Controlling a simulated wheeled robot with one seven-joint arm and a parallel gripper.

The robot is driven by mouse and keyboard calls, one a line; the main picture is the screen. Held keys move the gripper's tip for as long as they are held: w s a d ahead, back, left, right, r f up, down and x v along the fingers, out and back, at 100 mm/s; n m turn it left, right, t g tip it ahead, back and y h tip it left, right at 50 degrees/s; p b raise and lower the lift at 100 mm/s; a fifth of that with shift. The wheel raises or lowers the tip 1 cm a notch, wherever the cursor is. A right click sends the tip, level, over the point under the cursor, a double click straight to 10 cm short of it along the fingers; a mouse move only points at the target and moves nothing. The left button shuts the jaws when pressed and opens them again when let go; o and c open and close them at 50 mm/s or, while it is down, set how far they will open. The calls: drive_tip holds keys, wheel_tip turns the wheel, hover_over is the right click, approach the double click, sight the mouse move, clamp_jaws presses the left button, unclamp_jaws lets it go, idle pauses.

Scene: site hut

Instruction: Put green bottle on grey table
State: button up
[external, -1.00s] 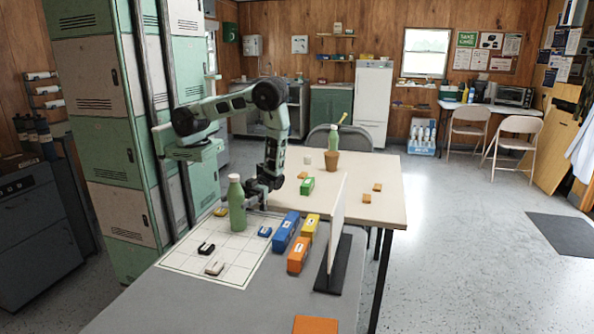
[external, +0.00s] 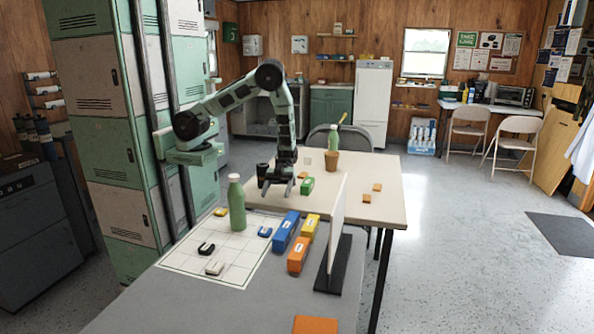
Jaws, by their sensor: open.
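A green bottle (external: 237,205) with a white cap stands upright on the white gridded sheet on the grey table (external: 130,312). A second green bottle (external: 334,138) with a pale cap shows farther off, at the far part of the cream table (external: 383,207), behind a brown pot (external: 331,162) that hides its lower part. My gripper (external: 275,190) is open and empty, pointing down low over the near left part of the cream table. It is left of a green block (external: 307,186), and I cannot tell whether it touches the tabletop.
A white upright panel (external: 338,222) on a dark base stands at the grey table's right. Blue (external: 286,231), yellow (external: 310,225) and orange (external: 298,254) blocks lie left of it. Dark (external: 206,249) and pinkish (external: 215,267) U-marked pieces lie on the sheet. Small orange blocks (external: 367,198) dot the cream table.

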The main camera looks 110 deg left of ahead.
drive_tip(key=w+a+r+n+t+y, duration=0.3)
drive_tip(key=w+a+n+t+y, duration=0.3)
drive_tip(key=a, duration=0.5)
drive_tip(key=a+r+n+y, duration=0.2)
drive_tip(key=a+y, duration=0.2)
drive_tip(key=a, duration=0.2)
drive_tip(key=a+r+n+y, duration=0.3)
drive_tip(key=a, duration=0.4)
drive_tip(key=s+a+r+n+g+y, duration=0.2)
drive_tip(key=s+a+r+n+y, duration=0.3)
drive_tip(key=s+a, duration=0.4)
drive_tip(key=s+d+r+n+g+h, duration=0.1)
drive_tip(key=s+d+n, duration=0.3)
drive_tip(key=s, duration=0.5)
drive_tip(key=s+d+r+n+g+h, duration=0.1)
drive_tip(key=s+d+n+g+h, duration=0.1)
drive_tip(key=s+n, duration=0.4)
drive_tip(key=s+d+g, duration=0.1)
drive_tip(key=s+g, duration=0.1)
drive_tip(key=s, duration=0.1)
drive_tip(key=shift+s+d+r+h, duration=0.3)
drive_tip(key=shift+d+h, duration=0.05)
drive_tip(key=shift+h, duration=0.05)
